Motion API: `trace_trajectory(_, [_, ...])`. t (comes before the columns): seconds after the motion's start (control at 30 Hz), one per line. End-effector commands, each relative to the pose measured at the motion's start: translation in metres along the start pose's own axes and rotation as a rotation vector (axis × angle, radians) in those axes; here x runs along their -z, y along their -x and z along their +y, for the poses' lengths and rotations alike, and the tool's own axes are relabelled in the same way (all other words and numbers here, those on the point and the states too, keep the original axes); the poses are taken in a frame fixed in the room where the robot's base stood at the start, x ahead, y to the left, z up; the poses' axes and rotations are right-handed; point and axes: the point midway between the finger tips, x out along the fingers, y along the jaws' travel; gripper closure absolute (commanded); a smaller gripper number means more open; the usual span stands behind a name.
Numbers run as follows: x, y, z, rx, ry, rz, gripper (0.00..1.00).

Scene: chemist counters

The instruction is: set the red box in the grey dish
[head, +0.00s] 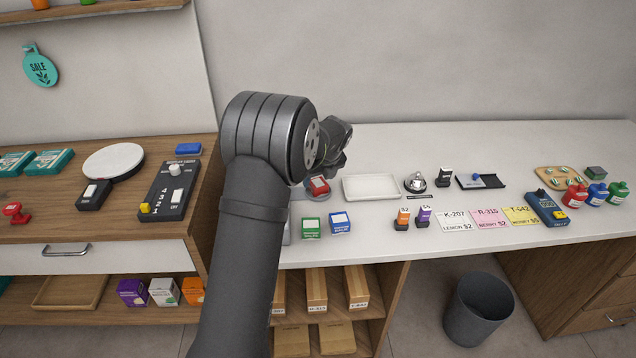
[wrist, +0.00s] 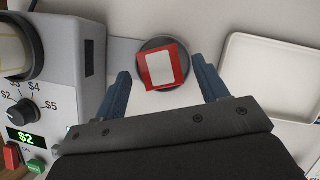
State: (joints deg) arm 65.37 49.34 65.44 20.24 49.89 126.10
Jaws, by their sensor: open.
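The red box (wrist: 149,69), with a pale label on top, sits in the round grey dish (wrist: 166,44), turned a little; the dish's dark rim shows around it. In the head view the red box (head: 319,186) shows just right of my arm, and part of the dish is hidden. My gripper (wrist: 161,67) is open, with one blue finger on each side of the box and a visible gap to it. In the head view my gripper (head: 336,145) is above and behind the box, its fingertips not clear.
A white tray (head: 370,199) is right of the dish. A green box (head: 311,228) and a blue box (head: 340,222) stand in front. A grey device with a dial (wrist: 58,100) is close on the left in the wrist view.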

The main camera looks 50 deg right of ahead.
Motion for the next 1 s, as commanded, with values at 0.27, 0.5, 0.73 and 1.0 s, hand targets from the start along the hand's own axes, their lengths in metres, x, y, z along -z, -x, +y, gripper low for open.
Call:
trace_trajectory(0.27, [0.0,0.063,-0.001,0.002,0.0,0.0,0.33])
trace_trajectory(0.5, [0.0,0.089,0.0,0.0,0.0,0.002,0.33])
trace_trajectory(0.73, [0.0,0.093,0.0,-0.001,0.0,0.003,0.33])
trace_trajectory(1.0, [0.001,0.088,0.0,-0.002,-0.001,0.004,0.33])
